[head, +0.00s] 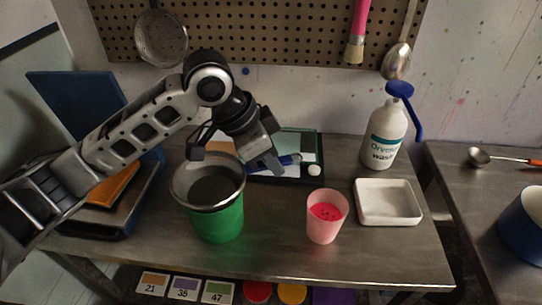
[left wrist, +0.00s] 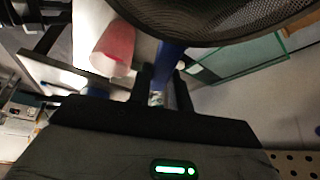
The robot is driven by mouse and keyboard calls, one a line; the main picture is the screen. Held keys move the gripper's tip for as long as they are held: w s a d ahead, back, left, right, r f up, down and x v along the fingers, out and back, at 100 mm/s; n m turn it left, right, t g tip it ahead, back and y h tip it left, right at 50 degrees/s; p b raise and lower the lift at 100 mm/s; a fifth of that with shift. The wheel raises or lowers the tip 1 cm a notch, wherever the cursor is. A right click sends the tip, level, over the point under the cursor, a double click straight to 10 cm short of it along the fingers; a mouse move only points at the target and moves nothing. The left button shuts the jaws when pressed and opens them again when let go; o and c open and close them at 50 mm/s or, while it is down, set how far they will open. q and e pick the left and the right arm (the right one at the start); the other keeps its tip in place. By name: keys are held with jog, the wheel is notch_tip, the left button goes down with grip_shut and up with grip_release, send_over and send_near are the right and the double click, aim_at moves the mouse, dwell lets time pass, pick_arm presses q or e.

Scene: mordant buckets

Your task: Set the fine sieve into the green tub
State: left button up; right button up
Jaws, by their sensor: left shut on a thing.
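The fine sieve (head: 210,186), a grey mesh bowl with a metal rim, is over the mouth of the green tub (head: 220,222). Its bowl hides the tub's opening, and I cannot tell whether it rests on the tub or hangs just above it. My left gripper (head: 268,160) is behind and to the right of the bowl, shut on the sieve's blue handle (head: 288,160). In the left wrist view the blue handle (left wrist: 170,62) is between the fingers and the dark mesh (left wrist: 225,18) fills the top. My right gripper is not in view.
A pink cup (head: 326,218) with red contents stands right of the tub. A white tray (head: 388,203) and a wash bottle (head: 385,135) are farther right. A dark tray (head: 303,178) lies behind. Another strainer (head: 161,38) hangs on the pegboard. The table's front edge is close to the tub.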

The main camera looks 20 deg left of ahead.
pick_arm(q)
jog(key=o, duration=0.9)
jog(key=shift+f, duration=0.1)
jog(key=shift+o, duration=0.2)
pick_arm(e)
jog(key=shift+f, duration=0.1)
pick_arm(q)
jog(key=shift+a+r, duration=0.1)
jog(key=shift+r, duration=0.2)
jog(key=v, duration=1.5)
jog(key=shift+r, duration=0.2)
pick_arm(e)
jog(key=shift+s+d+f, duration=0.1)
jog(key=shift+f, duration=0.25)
pick_arm(q)
jog(key=shift+s, duration=0.15)
